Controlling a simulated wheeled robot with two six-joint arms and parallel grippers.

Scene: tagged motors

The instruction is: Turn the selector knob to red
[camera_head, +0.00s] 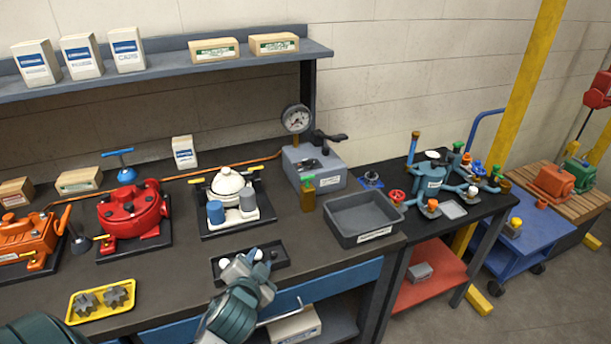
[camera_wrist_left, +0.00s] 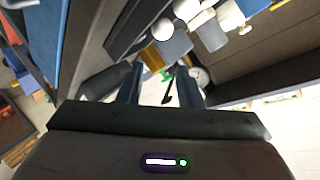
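A grey box (camera_head: 314,168) stands at the right back of the bench. I cannot tell for sure which part is the selector knob, and no red mark is readable. My left gripper (camera_head: 257,272) is over the front edge of the bench, well short of the box. In the left wrist view its two fingers (camera_wrist_left: 160,90) are apart and empty, with the gauge (camera_wrist_left: 200,76) beyond them. My right gripper is not in view.
A black tray (camera_head: 279,259) with white round things lies by my left gripper. A white pump (camera_head: 229,186) stands farther back; red (camera_head: 132,208) and orange machines are left.

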